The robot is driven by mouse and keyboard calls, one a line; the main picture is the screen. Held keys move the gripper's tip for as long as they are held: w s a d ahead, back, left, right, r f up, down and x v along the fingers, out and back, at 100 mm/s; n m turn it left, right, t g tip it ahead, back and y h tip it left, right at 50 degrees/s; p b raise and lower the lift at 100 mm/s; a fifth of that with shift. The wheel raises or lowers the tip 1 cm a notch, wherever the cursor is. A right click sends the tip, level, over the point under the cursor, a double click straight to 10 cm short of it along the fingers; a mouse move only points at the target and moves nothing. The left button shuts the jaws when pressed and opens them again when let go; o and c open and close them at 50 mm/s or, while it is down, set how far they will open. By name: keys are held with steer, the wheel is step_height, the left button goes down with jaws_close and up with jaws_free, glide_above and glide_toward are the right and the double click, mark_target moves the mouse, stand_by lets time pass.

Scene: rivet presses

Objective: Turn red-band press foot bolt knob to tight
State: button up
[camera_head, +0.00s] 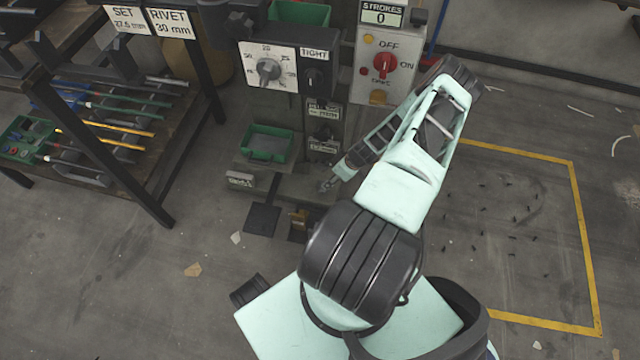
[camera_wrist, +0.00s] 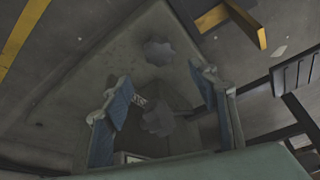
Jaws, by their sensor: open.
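The press (camera_head: 335,95) stands at the top centre of the head view, with its grey foot low down near the floor. I see no red band on it. In the wrist view, a dark lobed knob (camera_wrist: 158,122) sits over the grey foot plate (camera_wrist: 60,125), low between my fingers. A second dark lobed shape (camera_wrist: 158,52) lies farther up the plate; I cannot tell whether it is a knob or a shadow. My gripper (camera_wrist: 162,95) is open, with blue pads on either side of the lower knob, apart from it. In the head view my gripper (camera_head: 329,184) reaches down beside the press foot.
A green tray (camera_head: 268,143) sits on the press's ledge, close left of my gripper. A tool rack (camera_head: 110,130) stands left.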

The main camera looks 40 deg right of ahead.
steer(key=b+x, duration=0.4)
steer(key=x, duration=0.6)
steer(key=shift+f, duration=0.2)
steer(key=shift+c, duration=0.2)
steer(key=c, duration=1.1)
steer(key=shift+a+m+h+p, duration=0.15)
steer(key=shift+m+h, duration=0.3)
steer(key=shift+m, duration=0.7)
steer(key=shift+d+m+h+p, duration=0.15)
steer(key=shift+m+h, duration=0.3)
steer(key=shift+m, duration=0.7)
steer(key=shift+a, duration=0.1)
steer(key=o, duration=1.1)
steer(key=shift+o, duration=0.2)
steer(key=shift+r, duration=0.15)
